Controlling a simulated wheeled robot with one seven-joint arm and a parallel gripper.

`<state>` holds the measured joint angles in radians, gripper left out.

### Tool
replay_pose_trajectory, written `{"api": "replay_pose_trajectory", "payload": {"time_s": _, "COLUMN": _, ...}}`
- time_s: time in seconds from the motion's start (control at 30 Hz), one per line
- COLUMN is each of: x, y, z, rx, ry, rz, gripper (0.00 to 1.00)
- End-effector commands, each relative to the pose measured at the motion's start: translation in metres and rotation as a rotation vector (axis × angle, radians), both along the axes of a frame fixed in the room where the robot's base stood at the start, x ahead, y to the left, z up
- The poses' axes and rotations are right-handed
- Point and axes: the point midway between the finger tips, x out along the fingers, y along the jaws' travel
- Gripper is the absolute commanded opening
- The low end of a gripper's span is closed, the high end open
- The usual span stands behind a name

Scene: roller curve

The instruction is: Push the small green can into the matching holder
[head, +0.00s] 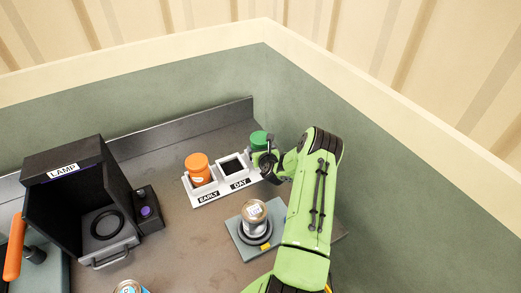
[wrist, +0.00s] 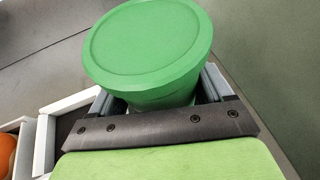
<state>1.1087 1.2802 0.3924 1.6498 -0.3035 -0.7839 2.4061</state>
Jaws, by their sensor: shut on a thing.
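The small green can (head: 259,138) is at the right end of the white holder rack (head: 215,196), in line with its slots. My gripper (head: 266,157) is shut on the can from the near right side. In the wrist view the can's round green lid (wrist: 150,42) fills the upper middle, with the grey fingers on either side of its body. The rack's middle slot (head: 233,165), above the DAY label, is empty. The rack's right end is hidden behind my gripper, so I cannot tell how deep the can sits.
An orange can (head: 197,167) stands in the EARLY slot. A metal can (head: 255,213) stands on a grey pad with a black ring. A black LAMP box (head: 75,195) stands at left. Green walls enclose the back and right.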

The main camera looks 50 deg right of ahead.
Motion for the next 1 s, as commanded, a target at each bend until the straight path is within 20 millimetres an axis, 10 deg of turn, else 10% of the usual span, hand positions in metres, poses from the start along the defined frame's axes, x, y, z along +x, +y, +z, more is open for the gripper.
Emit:
{"api": "replay_pose_trajectory", "payload": {"time_s": 0.2, "x": 0.0, "y": 0.0, "z": 0.001, "rx": 0.0, "ry": -0.001, "rz": 0.0, "gripper": 0.44}}
{"api": "replay_pose_trajectory", "payload": {"time_s": 0.23, "x": 0.0, "y": 0.0, "z": 0.001, "rx": 0.0, "ry": -0.001, "rz": 0.0, "gripper": 0.84}}
{"api": "replay_pose_trajectory", "payload": {"time_s": 0.33, "x": 0.0, "y": 0.0, "z": 0.001, "rx": -0.001, "ry": -0.001, "rz": 0.0, "gripper": 0.99}}
{"api": "replay_pose_trajectory", "payload": {"time_s": 0.67, "x": -0.007, "y": 0.004, "z": 0.003, "rx": 0.002, "ry": 0.0, "rz": 0.001, "gripper": 1.0}}
{"api": "replay_pose_trajectory", "payload": {"time_s": 1.0, "x": -0.071, "y": 0.044, "z": 0.032, "rx": 0.004, "ry": 0.0, "rz": -0.003, "gripper": 1.0}}
